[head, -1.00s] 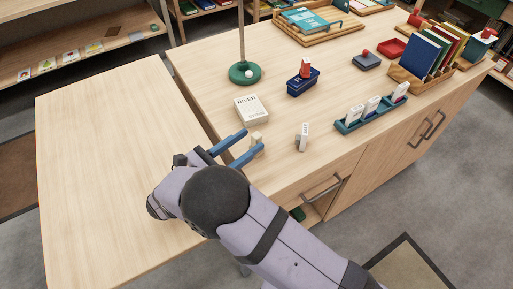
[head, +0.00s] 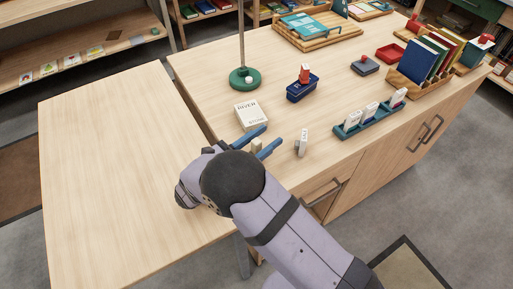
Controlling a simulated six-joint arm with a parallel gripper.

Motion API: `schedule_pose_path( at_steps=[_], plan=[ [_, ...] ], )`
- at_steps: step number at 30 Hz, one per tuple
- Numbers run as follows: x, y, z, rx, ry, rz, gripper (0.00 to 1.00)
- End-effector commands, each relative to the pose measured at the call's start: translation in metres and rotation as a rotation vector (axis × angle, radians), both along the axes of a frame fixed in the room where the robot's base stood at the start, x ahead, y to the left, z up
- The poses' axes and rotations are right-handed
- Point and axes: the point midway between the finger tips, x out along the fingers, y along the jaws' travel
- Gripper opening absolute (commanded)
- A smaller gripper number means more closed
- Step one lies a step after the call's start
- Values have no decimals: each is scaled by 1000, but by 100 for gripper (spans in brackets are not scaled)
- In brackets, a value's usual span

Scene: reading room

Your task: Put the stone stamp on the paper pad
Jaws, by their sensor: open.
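The stone stamp looks to be a small pale beige block (head: 256,146) standing on the table near its front edge, partly hidden by my gripper. My gripper (head: 270,135) is open, its two blue fingers on either side of the block; I cannot tell whether they touch it. A thick white block with dark lettering (head: 251,115), which looks like the paper pad, lies flat just behind the fingers. Nothing lies on its top.
A small white upright piece (head: 302,142) stands right of my gripper. A teal rack (head: 349,131) holds white pieces further right. A blue holder (head: 302,91) and a green-based pole (head: 244,78) stand behind. The left table (head: 120,160) is bare.

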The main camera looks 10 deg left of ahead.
Motion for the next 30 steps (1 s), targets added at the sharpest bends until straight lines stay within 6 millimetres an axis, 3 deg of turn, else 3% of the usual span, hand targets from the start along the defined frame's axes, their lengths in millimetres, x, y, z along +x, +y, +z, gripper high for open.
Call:
schedule_pose_path(
  at_steps=[10,15,16,26,30],
  plan=[
    [6,-4,0,-1,-1,1,41],
    [6,-4,0,-1,-1,1,2],
    [6,-4,0,-1,-1,1,0],
    [6,-4,2,0,-1,1,0],
    [6,-3,13,3,-3,1,0]
  ],
)
